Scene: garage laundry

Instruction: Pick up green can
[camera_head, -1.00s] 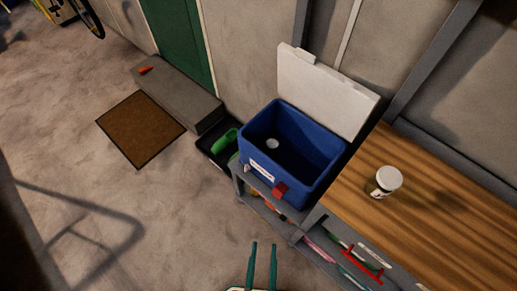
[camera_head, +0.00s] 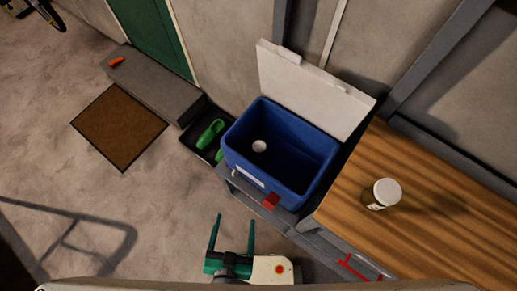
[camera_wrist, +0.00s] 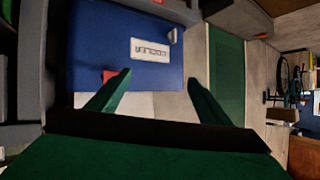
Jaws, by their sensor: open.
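I cannot make out a green can for certain in either view. Green shoe-like items (camera_head: 211,133) lie in a dark tray left of the blue cooler (camera_head: 233,160). Inside the open cooler is a small round whitish thing (camera_head: 259,146), perhaps a can top; its sides are hidden or too small to tell. My gripper (camera_head: 235,219) is open and empty, in front of the cooler and left of the shelf. In the wrist view its two green fingers (camera_wrist: 158,77) are spread apart, with the blue cooler's labelled front (camera_wrist: 105,45) beyond them.
The cooler's white lid (camera_head: 312,88) stands open behind it. A white-lidded jar (camera_head: 381,193) stands on the wooden bench (camera_head: 455,235) at right. A red item (camera_head: 271,201) is at the cooler's front edge. A brown mat (camera_head: 118,126) and grey step (camera_head: 160,85) lie left.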

